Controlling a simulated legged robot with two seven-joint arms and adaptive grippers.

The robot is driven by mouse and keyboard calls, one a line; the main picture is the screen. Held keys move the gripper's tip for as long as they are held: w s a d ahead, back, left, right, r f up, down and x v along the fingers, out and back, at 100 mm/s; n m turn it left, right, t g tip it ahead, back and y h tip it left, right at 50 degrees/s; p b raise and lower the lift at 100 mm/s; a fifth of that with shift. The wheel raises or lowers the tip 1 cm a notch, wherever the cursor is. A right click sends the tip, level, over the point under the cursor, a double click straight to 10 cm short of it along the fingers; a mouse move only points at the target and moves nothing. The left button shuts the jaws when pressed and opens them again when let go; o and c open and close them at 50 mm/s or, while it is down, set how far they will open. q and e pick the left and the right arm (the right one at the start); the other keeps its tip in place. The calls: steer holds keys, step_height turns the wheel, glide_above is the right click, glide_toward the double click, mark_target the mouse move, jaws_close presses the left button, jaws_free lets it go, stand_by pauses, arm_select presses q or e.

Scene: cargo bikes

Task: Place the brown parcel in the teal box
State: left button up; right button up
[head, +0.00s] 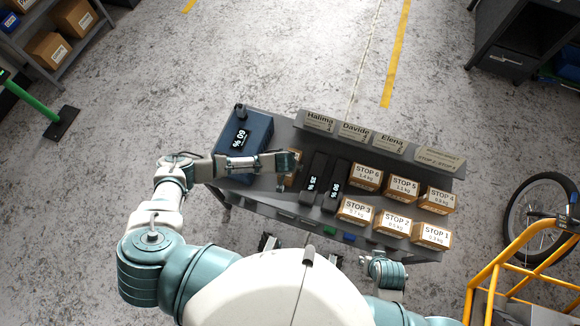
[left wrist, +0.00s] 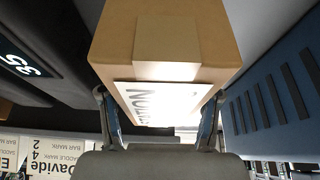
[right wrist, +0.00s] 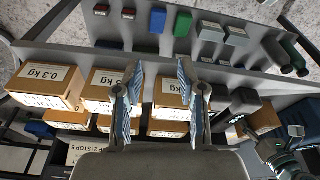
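The brown parcel (head: 291,177) is on the left part of the grey bench, partly hidden by my left gripper (head: 291,160). In the left wrist view the parcel (left wrist: 165,50) fills the upper middle, its white label facing the gripper. The left fingers (left wrist: 160,110) are spread at its two sides, with gaps showing near its lower end; firm contact cannot be made out. My right gripper (right wrist: 159,85) is open and empty, in front of the bench's right part; in the head view it is low right (head: 385,270). I see no clearly teal box.
A dark blue box (head: 245,130) with a 60 % display stands left of the parcel. Two black display units (head: 320,180) stand right of it. Several STOP cartons (head: 397,223) fill the bench's right side. Name plates (head: 355,132) line the back. A yellow bike frame (head: 520,255) is at right.

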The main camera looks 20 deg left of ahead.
arm_select(q)
steer(key=shift+a, duration=0.1)
jaws_close()
steer(key=shift+d, duration=0.25)
steer(key=shift+w+d+r, duration=0.1)
steer(key=shift+d+r, duration=0.05)
steer(key=r+p, duration=0.1)
steer(key=r, duration=0.5)
steer(key=r+p, duration=0.1)
steer(key=r, duration=0.2)
steer(key=shift+a+p, duration=0.3)
steer(key=shift+p, duration=0.05)
steer(key=shift+d+r, duration=0.15)
steer(key=shift+r, duration=0.45)
steer(key=s+a+r+p, duration=0.1)
steer(key=a+r+p, duration=0.1)
steer(key=r, duration=1)
steer(key=s+a+r+p, duration=0.1)
steer(key=a+r, duration=0.3)
steer(key=r, duration=0.9)
steer(key=shift+r+p, duration=0.15)
steer(key=shift+p, duration=0.5)
arm_select(e)
steer(key=s+f, duration=0.1)
steer(key=f, duration=0.8)
steer(key=s+f, duration=0.2)
steer(key=f, duration=0.8)
steer(key=shift+s+d+f+g, duration=0.2)
steer(key=shift+s+g, duration=0.1)
steer(key=shift+g, duration=0.1)
